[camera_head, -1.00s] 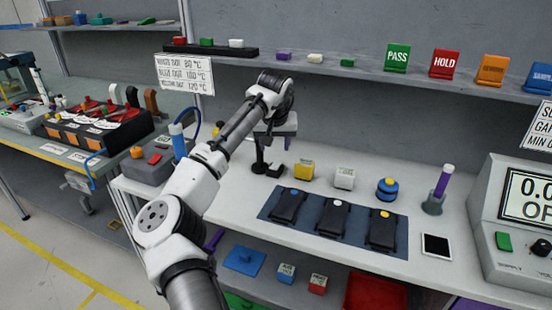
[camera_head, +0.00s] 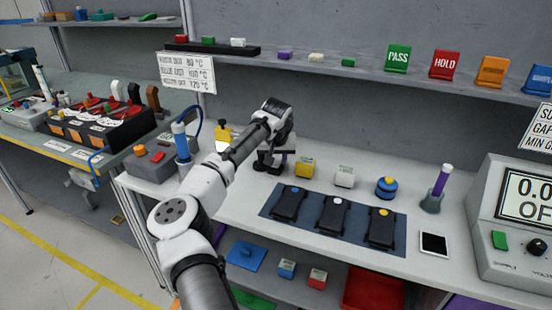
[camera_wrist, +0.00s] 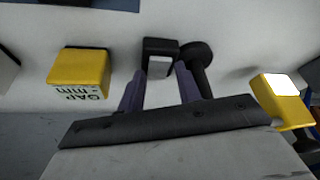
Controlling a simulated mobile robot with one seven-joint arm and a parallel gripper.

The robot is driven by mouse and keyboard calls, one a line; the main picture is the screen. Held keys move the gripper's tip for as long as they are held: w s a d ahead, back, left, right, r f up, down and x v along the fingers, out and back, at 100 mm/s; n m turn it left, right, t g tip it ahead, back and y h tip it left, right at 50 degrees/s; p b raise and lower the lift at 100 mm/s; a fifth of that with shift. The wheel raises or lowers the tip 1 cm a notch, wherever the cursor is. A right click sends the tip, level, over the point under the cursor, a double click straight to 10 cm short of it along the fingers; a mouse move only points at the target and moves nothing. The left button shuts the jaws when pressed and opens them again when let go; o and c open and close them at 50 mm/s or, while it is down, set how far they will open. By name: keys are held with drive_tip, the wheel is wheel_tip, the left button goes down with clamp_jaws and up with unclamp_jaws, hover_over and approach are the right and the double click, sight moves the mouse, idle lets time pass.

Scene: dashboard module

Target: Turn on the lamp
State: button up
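My gripper (camera_wrist: 162,72) has two purple fingers pointing down over the bench. In the wrist view they are spread on either side of a small black block (camera_wrist: 155,45) with a light grey face. I cannot tell whether the fingers touch it. A black rod with a round end (camera_wrist: 198,52) stands right beside the block, close to the right finger. In the head view these dark parts (camera_head: 276,166) sit on the bench under my wrist, largely covered by it. No lamp head or glow can be made out clearly.
A yellow block (camera_wrist: 78,68) stands left of the fingers. A yellow object with a bright white face (camera_wrist: 280,85) stands to the right. In the head view, a dark mat (camera_head: 310,218) with black devices lies in front. A shelf (camera_head: 330,67) runs above.

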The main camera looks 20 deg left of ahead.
drive_tip(key=c, duration=0.5)
drive_tip(key=shift+w+d+r+p, duration=0.2)
drive_tip(key=shift+r+p, duration=0.15)
drive_tip(key=shift+p, duration=0.2)
drive_tip(key=shift+w+d+r+p, duration=0.1)
drive_tip(key=shift+w+r+p, duration=0.15)
drive_tip(key=shift+p, duration=0.25)
clamp_jaws()
drive_tip(key=shift+o, duration=0.2)
unclamp_jaws()
drive_tip(key=shift+a+f+b, duration=0.1)
drive_tip(key=shift+f+b, duration=0.05)
drive_tip(key=shift+b, duration=0.2)
drive_tip(key=o, duration=0.9)
drive_tip(key=shift+s, duration=0.1)
drive_tip(key=b+v, duration=0.3)
drive_tip(key=v, duration=1)
drive_tip(key=shift+r, duration=0.4)
drive_tip(key=shift+s, duration=0.1)
